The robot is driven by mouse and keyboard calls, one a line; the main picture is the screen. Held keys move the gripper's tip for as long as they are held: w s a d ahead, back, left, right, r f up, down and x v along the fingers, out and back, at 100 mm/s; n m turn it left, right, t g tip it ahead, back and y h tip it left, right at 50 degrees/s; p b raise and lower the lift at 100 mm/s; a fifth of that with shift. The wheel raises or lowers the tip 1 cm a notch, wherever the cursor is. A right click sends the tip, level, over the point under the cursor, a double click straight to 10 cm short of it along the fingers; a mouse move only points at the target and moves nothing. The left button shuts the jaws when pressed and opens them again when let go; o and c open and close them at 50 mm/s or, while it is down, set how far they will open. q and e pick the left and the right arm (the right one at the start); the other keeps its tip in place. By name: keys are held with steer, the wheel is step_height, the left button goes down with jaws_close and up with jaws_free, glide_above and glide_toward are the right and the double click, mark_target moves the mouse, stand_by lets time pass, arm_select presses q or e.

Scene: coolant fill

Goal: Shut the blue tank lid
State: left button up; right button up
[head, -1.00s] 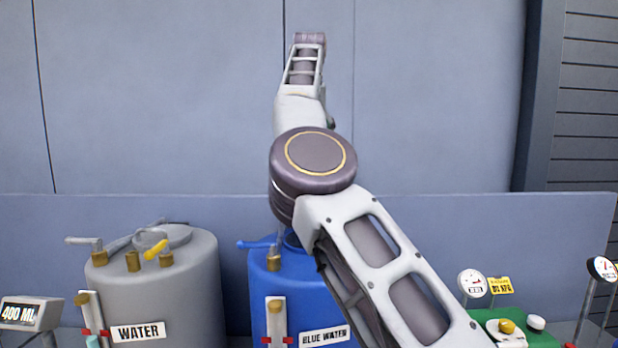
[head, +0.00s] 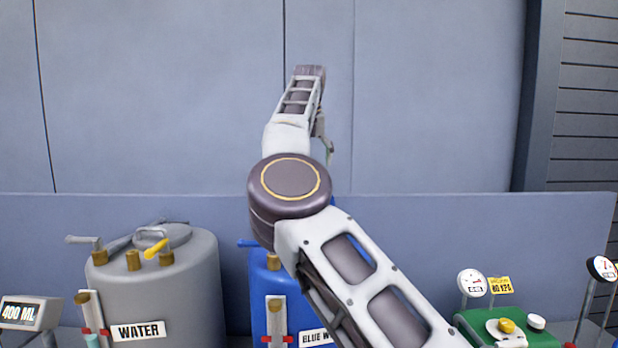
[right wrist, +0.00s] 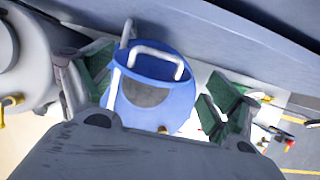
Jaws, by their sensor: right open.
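The blue tank (head: 262,305) with its "BLUE WATER" label stands low in the middle of the head view, its top mostly hidden by my right arm. In the right wrist view the tank (right wrist: 178,112) lies below and between the fingers. The blue lid (right wrist: 150,66) with a pale bar handle shows beside a dark half-round opening and appears raised; its exact angle is unclear. My right gripper (right wrist: 152,95) is open and empty, one green-padded finger on each side of the tank top. In the head view the gripper (head: 324,145) is partly hidden behind the wrist. My left gripper is not in view.
A grey water tank (head: 165,290) with brass fittings stands left of the blue tank. A display reading 400 ML (head: 20,313) is at far left. A green unit (head: 545,338) and gauges (head: 472,283) stand at right. A low panel (head: 440,235) runs behind.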

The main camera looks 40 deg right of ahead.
steer(key=shift+p+x, duration=0.3)
steer(key=shift+x, duration=2.85)
steer(key=shift+s+a, duration=0.1)
steer(key=shift+s, duration=0.05)
steer(key=c, duration=1.4)
jaws_close()
